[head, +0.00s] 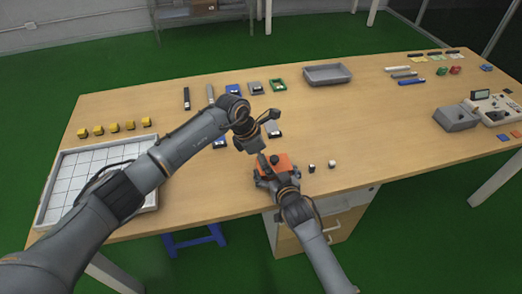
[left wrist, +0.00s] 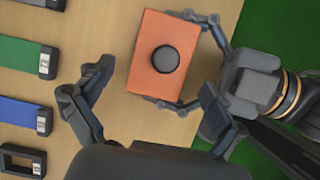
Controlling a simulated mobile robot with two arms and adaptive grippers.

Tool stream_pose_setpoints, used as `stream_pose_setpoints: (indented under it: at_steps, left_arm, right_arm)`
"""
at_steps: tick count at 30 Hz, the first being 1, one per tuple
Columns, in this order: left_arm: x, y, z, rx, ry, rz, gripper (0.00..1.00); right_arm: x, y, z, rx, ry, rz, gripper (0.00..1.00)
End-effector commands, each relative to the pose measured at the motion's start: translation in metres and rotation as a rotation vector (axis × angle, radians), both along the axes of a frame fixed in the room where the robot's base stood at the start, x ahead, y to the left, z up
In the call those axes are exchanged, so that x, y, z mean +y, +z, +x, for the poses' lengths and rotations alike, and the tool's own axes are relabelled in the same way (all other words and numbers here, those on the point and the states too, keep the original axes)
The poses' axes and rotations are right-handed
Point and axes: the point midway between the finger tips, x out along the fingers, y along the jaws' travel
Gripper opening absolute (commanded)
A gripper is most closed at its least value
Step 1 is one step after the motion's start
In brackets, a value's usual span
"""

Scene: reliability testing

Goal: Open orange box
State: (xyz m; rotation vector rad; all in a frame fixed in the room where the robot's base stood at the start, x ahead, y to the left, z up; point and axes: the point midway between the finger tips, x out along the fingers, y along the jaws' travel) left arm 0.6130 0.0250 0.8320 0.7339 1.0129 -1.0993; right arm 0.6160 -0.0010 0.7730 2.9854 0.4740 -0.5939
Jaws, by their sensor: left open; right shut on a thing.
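The orange box (head: 284,160) is near the front edge of the wooden table in the head view. In the left wrist view the orange box (left wrist: 150,40) has a round dark knob (left wrist: 166,60) on its top. Its lid looks closed. My right gripper (head: 277,176) reaches in from the front and is shut on the box; its fingers lie at opposite ends in the left wrist view (left wrist: 190,62). My left gripper (head: 265,138) is above the box, open and empty. Its fingers (left wrist: 152,92) are spread wide in the left wrist view, with the box and knob beyond them.
A small black piece (head: 311,168) and a white piece (head: 332,164) stand right of the box. A gridded white tray (head: 62,185) and yellow blocks (head: 115,127) are at left. A grey tray (head: 327,74) lies at the back. Devices (head: 455,118) stand far right.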

Motion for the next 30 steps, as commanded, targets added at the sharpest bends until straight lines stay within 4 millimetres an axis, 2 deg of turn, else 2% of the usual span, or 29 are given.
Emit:
stream_pose_setpoints:
  at_steps: [3, 12, 21, 30]
  left_arm:
    - [-0.0027, -0.0059, 0.0004, 0.001, 0.0, 0.0, 0.94]
    - [-0.0029, -0.0071, 0.0007, 0.0, -0.001, 0.0, 0.92]
    - [-0.0028, -0.0072, 0.0007, 0.0, 0.0, 0.0, 0.31]
    - [-0.0031, -0.0065, 0.0008, -0.001, -0.001, -0.001, 0.29]
  right_arm:
    - [-0.0004, -0.0007, -0.0002, 0.002, -0.001, -0.001, 0.37]
    - [-0.0004, -0.0009, -0.0003, 0.002, -0.001, -0.001, 0.37]
    - [-0.0003, -0.0009, -0.0003, 0.002, 0.0, -0.001, 0.37]
    - [0.0002, -0.0007, -0.0004, 0.001, 0.0, 0.0, 0.37]
